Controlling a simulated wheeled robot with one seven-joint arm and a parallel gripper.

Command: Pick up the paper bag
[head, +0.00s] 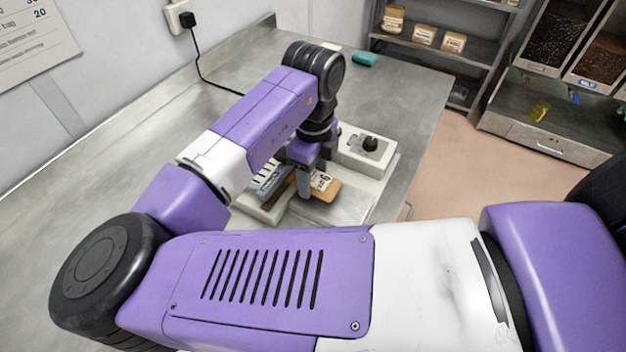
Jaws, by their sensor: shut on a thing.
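A brown paper bag (328,190) with a white label and dark print shows beneath my gripper, at the middle of the head view. My gripper (314,182) points down and is shut on the bag. The arm and fingers hide part of the bag. The bag is at a pale bench device with a black knob (370,144) and a metal plate (345,207). I cannot tell whether the bag touches the plate or is just above it.
The steel counter (410,100) is mostly clear behind the device. A teal block (365,59) lies near its back edge. A black cable runs from a wall socket (180,17). Shelves with labelled bags (425,35) and bean bins (548,40) stand at the back right.

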